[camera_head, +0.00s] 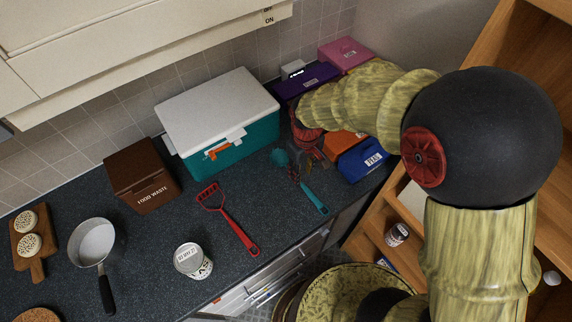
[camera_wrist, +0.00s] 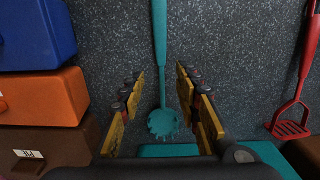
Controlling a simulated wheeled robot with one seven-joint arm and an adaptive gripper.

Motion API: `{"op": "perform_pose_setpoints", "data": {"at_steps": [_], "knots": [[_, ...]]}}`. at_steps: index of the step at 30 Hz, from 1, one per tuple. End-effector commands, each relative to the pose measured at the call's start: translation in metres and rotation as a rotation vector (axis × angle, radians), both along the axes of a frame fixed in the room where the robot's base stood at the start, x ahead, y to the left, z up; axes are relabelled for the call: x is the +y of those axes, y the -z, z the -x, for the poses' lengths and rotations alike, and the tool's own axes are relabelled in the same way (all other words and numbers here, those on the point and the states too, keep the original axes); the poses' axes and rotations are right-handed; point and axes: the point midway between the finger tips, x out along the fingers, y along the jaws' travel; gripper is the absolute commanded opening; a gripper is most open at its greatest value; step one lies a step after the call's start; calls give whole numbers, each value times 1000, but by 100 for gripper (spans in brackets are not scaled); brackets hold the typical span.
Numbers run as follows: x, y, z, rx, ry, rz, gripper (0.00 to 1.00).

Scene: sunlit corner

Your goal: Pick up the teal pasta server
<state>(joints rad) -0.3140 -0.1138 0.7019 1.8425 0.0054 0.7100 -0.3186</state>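The teal pasta server (camera_head: 310,193) lies on the dark countertop in the head view, its handle toward the counter's front edge and its head (camera_head: 280,157) near the cooler. In the wrist view the pasta server (camera_wrist: 161,75) runs down the middle, with its toothed round head nearest me. My gripper (camera_wrist: 160,80) is open, with its yellow fingers on either side of the server's neck and apart from it. In the head view my gripper (camera_head: 306,155) is partly hidden by my arm and sits over the server's head end.
A teal and white cooler (camera_head: 240,155) stands to the left of the server. Blue (camera_head: 362,160) and orange (camera_head: 342,146) boxes stand close on its right. A red masher (camera_head: 228,215) lies to the left. A white can (camera_head: 192,262) stands nearer the front.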

Motion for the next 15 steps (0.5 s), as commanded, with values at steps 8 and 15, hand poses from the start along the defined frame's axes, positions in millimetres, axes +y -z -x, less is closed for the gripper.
{"op": "perform_pose_setpoints", "data": {"at_steps": [8, 15], "knots": [[2, 41, 2, 3, 1, 1, 33], [2, 44, 2, 1, 1, 0, 33]]}}
